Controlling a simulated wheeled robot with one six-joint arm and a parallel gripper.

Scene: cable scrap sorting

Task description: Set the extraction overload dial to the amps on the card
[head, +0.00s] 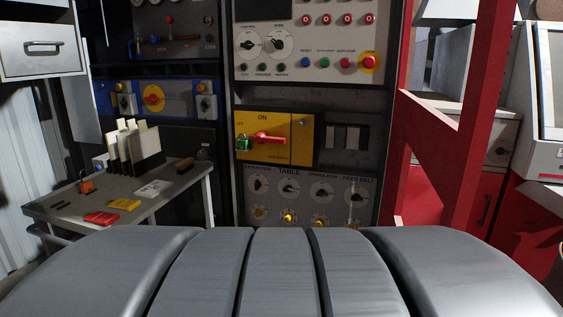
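A grey panel (305,178) low in the centre of the head view carries a row of dials. The leftmost dial (259,185) sits under a label that is too small to read surely but seems to end in "ction"; its pointer setting cannot be read. The dials to its right are under "TABLE", a blurred label and "FEED BELT". White cards (145,140) stand in a dark holder on the side table, and a printed card (152,188) lies flat in front of them. Their writing is not legible. My gripper is not in view.
Above the dials is a yellow switch box (302,129) with a red handle and a green padlock (243,144). The side table (187,196) at left also bears red and yellow tags. A red frame post (482,110) stands at right. My grey body fills the bottom.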

